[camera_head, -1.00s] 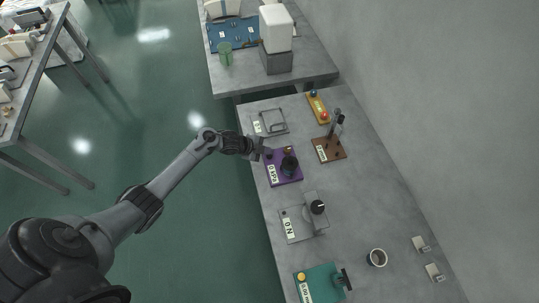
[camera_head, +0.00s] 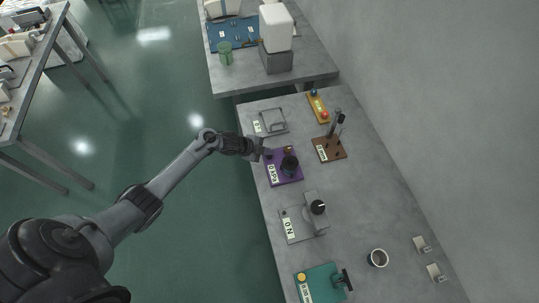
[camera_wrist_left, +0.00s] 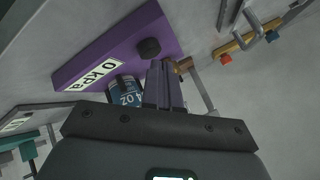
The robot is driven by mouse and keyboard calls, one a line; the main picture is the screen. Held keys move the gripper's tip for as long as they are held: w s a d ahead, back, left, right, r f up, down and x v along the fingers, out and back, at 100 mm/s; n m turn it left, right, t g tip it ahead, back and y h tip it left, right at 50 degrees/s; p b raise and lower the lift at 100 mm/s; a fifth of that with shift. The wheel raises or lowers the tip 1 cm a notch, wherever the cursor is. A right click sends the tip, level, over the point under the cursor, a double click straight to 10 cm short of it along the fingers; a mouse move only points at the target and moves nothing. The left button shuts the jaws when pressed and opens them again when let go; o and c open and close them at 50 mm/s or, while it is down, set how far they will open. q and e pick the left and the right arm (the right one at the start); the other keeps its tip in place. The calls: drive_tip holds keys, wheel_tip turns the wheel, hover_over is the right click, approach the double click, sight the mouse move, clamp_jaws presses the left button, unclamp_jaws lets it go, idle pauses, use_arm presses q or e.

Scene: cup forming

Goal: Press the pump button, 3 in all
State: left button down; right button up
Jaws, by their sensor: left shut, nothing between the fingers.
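The purple pump station (camera_head: 284,178) lies at the left edge of the grey bench, with a white label that reads 0 kPa in the left wrist view (camera_wrist_left: 95,74). A dark round button (camera_wrist_left: 148,48) sits on its purple plate. A dark cup-like part marked 4 oz (camera_wrist_left: 125,92) is on the same plate. My left gripper (camera_head: 262,152) is shut and empty at the station's upper left corner. In the wrist view its closed fingers (camera_wrist_left: 160,75) point at the button from close by; I cannot tell whether they touch. My right gripper is not in view.
A grey wire-frame station (camera_head: 271,121) lies behind, and a brown stand with upright posts (camera_head: 329,148) stands to the right. Open floor lies left.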

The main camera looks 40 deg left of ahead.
use_arm(q)
drive_tip(key=shift+f, duration=0.15)
idle(0.3)
drive_tip(key=shift+f+b, duration=0.4)
drive_tip(key=shift+b, duration=0.05)
drive_tip(key=shift+r, duration=0.1)
idle(0.4)
drive_tip(key=shift+r+p, duration=0.9)
drive_tip(key=shift+p, duration=0.05)
wheel_tip(320, 180, up, 5)
drive_tip(key=p, duration=0.4)
drive_tip(key=shift+p, duration=0.3)
idle(1.8)
idle(0.3)
